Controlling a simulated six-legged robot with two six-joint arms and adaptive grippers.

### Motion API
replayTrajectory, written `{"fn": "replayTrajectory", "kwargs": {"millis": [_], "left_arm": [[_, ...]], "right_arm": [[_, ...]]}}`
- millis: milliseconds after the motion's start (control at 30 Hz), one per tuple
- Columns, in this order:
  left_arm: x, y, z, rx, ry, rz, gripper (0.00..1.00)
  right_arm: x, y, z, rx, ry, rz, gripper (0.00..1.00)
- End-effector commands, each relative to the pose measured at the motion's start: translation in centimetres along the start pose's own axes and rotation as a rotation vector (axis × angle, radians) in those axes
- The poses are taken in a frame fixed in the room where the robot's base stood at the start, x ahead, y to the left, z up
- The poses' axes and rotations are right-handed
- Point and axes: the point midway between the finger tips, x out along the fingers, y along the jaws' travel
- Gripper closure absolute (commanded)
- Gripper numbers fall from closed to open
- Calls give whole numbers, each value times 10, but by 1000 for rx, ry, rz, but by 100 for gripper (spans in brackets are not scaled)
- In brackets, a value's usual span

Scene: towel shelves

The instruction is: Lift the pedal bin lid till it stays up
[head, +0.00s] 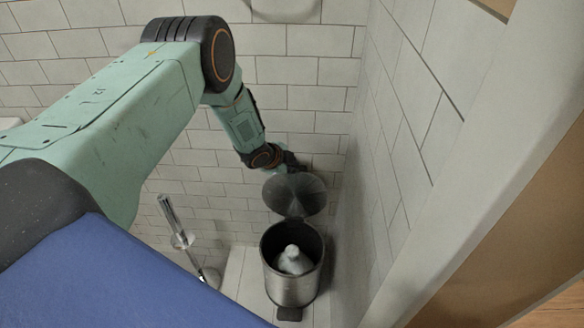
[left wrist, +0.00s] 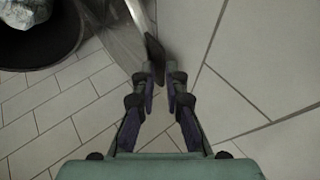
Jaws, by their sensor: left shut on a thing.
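The pedal bin (head: 292,284) is a brushed metal cylinder with a dark rim, standing on the floor by the right wall. Its round lid (head: 295,192) is raised and stands steeply up at the back of the opening. My left gripper (left wrist: 160,82) is shut on the lid's edge, which also shows in the left wrist view (left wrist: 124,28). In the head view the gripper is mostly hidden behind the lid's top. The bin's dark pedal (head: 289,313) sticks out at the front. My right gripper is in neither view.
A pale crumpled thing (head: 293,262) lies inside the bin. A toilet brush with a metal handle (head: 170,215) stands to the left. Tiled walls close in behind and to the right; a door frame (head: 470,190) is at far right.

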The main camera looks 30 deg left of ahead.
Motion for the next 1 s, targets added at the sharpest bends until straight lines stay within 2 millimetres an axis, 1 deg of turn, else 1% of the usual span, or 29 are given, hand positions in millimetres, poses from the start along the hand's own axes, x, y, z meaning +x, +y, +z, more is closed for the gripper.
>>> {"fn": "replayTrajectory", "kwargs": {"millis": [33, 333, 367, 533, 833, 1000], "left_arm": [[0, -7, -1, 4, 4, -12, 100], [0, -9, -2, 3, 5, -14, 100], [0, -9, -2, 3, 5, -14, 88], [0, -9, -1, 2, 4, -12, 74], [0, -6, 0, 0, 2, -7, 73], [-11, -7, 0, -2, 2, -7, 73]], "right_arm": [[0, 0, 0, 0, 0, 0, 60], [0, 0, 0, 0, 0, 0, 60], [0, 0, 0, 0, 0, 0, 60], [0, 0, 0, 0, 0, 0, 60], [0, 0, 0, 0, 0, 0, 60], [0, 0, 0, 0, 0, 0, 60]]}}
